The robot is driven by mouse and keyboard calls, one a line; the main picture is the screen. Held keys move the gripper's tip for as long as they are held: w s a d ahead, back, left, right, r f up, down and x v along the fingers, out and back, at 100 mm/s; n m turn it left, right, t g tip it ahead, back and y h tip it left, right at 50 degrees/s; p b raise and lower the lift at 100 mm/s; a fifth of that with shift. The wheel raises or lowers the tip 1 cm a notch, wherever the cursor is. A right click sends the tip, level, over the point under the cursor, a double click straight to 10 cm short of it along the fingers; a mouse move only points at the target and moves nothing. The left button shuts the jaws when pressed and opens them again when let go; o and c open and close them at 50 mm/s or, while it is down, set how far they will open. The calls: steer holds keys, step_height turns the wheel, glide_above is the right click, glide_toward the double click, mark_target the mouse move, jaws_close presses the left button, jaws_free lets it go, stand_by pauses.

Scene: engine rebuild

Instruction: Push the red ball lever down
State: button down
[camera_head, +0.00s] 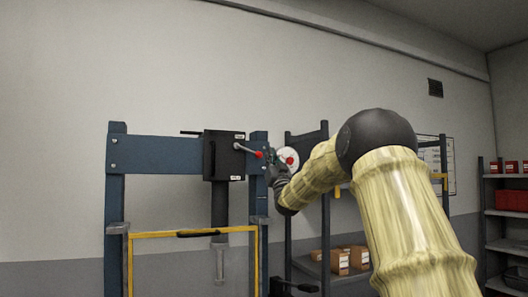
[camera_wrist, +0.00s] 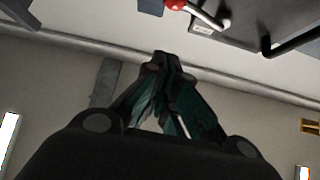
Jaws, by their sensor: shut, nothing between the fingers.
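The red ball (camera_head: 258,155) sits at the end of a short pale lever (camera_head: 246,150) on the right side of a black box on the blue press frame. The lever slopes down to the right. In the wrist view the red ball (camera_wrist: 175,4) is at the top edge, partly cut off, with its pale rod (camera_wrist: 205,15) running right. My gripper (camera_wrist: 162,58) is shut and empty, its fingertips apart from the ball. In the head view my gripper (camera_head: 272,160) is just right of the ball, small and partly hidden by my wrist.
The blue press frame (camera_head: 160,150) carries the black box (camera_head: 222,158) and a yellow-edged guard (camera_head: 185,233) below. Shelves with brown boxes (camera_head: 340,260) stand behind my arm. A shelf with red bins (camera_head: 512,200) is at far right.

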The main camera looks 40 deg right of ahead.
mark_target(248, 150)
steer(key=p+x, duration=0.5)
steer(key=x, duration=0.5)
steer(key=f+p, duration=0.1)
steer(key=w+f, duration=0.1)
steer(key=f+p, duration=0.1)
steer(key=shift+w+d+f+p, duration=0.2)
steer(key=shift+d+f+p, duration=0.1)
steer(key=shift+w+f, duration=0.1)
steer(key=shift+f, duration=0.05)
